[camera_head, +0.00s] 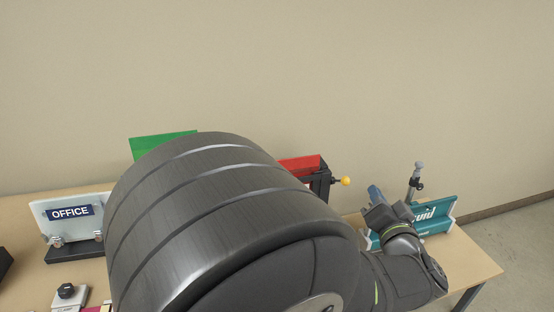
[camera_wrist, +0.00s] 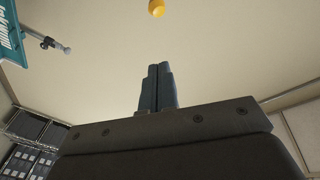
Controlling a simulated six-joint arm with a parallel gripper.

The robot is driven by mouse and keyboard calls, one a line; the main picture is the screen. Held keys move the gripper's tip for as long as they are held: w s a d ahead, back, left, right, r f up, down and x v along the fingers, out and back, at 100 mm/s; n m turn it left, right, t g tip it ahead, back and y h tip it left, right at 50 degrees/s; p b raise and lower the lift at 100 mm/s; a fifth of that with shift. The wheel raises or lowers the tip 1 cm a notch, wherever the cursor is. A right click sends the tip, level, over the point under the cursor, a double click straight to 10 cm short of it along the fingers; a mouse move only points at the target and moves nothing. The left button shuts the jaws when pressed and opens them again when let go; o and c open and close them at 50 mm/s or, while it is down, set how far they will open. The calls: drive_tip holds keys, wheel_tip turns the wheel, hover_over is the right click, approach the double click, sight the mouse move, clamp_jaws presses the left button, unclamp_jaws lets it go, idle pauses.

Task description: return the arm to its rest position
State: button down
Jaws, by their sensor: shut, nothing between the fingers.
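My gripper (camera_wrist: 157,85) shows in the wrist view with its two dark fingers pressed together and nothing between them. In the head view my gripper (camera_head: 374,193) is at the right, small and partly hidden by my own wrist, pointing up and to the left. It is above the right part of the table, in front of a teal sign. A large dark link of my arm fills the middle of the head view and hides much of the table.
A white OFFICE sign (camera_head: 72,219) stands at the left. A green panel (camera_head: 160,142) and a red panel (camera_head: 299,165) show behind my arm. A yellow knob (camera_head: 345,181) and the teal sign (camera_head: 437,218) are near my gripper. The wall behind is bare.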

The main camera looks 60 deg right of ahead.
drive_tip(key=w+d+r+n+g+y, duration=0.1)
drive_tip(key=w+d+r+g+y, duration=0.1)
drive_tip(key=w+d, duration=0.8)
drive_tip(key=shift+w+r+g+y, duration=0.35)
drive_tip(key=shift+g+y, duration=0.35)
drive_tip(key=shift+y, duration=0.5)
drive_tip(key=shift+d+f, duration=0.1)
drive_tip(key=shift+d, duration=0.05)
idle(0.6)
